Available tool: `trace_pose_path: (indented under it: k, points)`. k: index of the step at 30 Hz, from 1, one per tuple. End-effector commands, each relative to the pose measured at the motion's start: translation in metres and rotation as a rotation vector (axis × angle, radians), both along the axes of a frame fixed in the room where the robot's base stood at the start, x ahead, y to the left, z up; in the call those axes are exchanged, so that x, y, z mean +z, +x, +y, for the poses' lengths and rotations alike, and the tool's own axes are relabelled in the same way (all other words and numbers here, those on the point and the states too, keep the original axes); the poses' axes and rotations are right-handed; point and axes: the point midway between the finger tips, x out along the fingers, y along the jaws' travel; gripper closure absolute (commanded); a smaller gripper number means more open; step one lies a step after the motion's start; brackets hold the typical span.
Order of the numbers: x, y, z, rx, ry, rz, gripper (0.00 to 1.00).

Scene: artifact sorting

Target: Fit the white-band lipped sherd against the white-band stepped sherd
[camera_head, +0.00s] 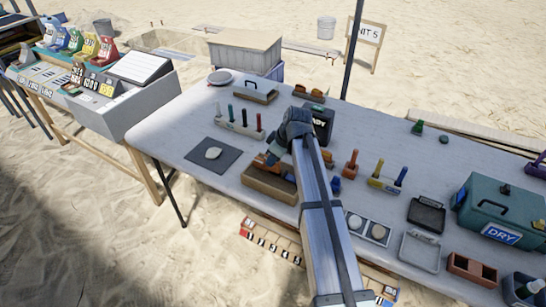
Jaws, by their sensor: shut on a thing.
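My gripper (268,160) is low over the far left part of a brown open box (262,195) near the table's front edge. It is shut on a small orange-brown piece, probably a sherd, mostly hidden by the fingers. Its band and lip are too small to tell. I cannot tell which piece is the stepped sherd, or whether the two touch.
A dark mat (204,168) with a pale round object lies left of the box. A rack of upright tools (238,128) stands behind it. A black case (322,118) and small coloured tools stand right of my gripper. The table's left end is mostly clear.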

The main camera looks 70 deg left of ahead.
Motion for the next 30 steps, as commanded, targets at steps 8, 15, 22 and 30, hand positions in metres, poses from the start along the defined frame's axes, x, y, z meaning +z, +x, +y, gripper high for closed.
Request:
trace_pose_path:
  k: [8,15,22,30]
  points:
    - [-0.006,0.0,0.0,0.0,0.0,0.0,1.0]
    - [-0.01,0.0,0.0,0.0,-0.001,0.001,1.0]
    - [-0.015,0.0,0.0,0.0,0.0,0.0,1.0]
    - [-0.02,0.0,0.0,0.0,0.0,0.0,1.0]
